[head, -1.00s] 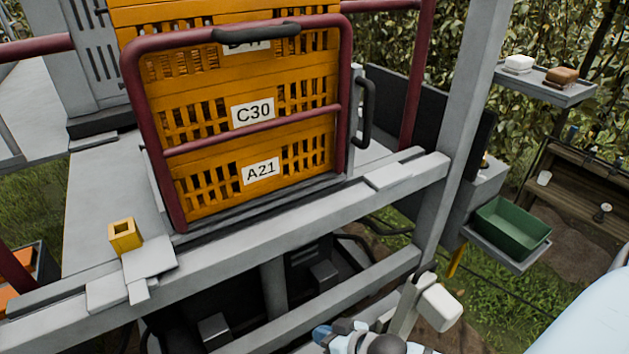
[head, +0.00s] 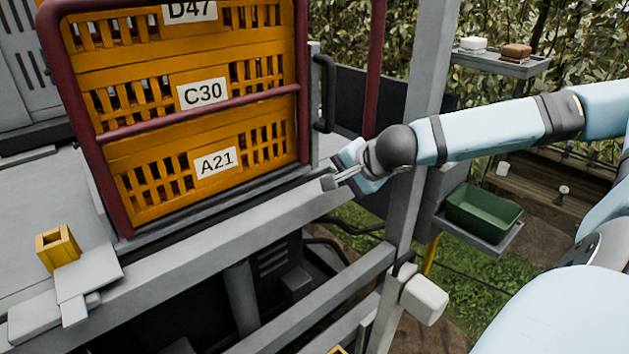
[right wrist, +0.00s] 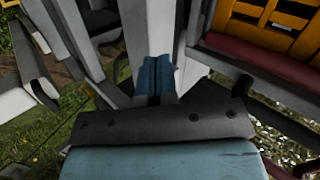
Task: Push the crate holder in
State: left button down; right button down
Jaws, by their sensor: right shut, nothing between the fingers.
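The crate holder is a dark red tube frame (head: 205,118) around a stack of orange crates (head: 150,178) labelled D47, C30 and A21. It stands upright on a grey platform. A black handle (head: 327,95) is at its right side. My right gripper (head: 335,181) is shut and empty, low beside the holder's lower right corner, near the grey front beam (head: 235,218). I cannot tell whether it touches the beam. Its blue fingers (right wrist: 155,77) are together in the right wrist view, where part of the red frame (right wrist: 250,62) shows at upper right. My left gripper is not in view.
A grey upright post (head: 425,85) stands right of the holder, close to my right forearm. A yellow square socket (head: 57,248) sits on the platform at left. A green bin (head: 482,213) is on a shelf at right. A white block (head: 424,299) juts out low on the post.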

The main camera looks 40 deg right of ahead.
notch_tip(320, 180, up, 3)
jog(key=s+d+m+h, duration=0.1)
jog(key=d+m, duration=0.1)
jog(key=m, duration=0.1)
send_near(319, 185)
jog(key=w, duration=0.2)
jog(key=x, duration=0.5)
jog(key=shift+s+f+p, duration=0.15)
jog(key=shift+p, duration=0.25)
jog(key=shift+w+d+p, duration=0.15)
jog(key=shift+w+p, duration=0.2)
jog(key=shift+w, duration=1.55)
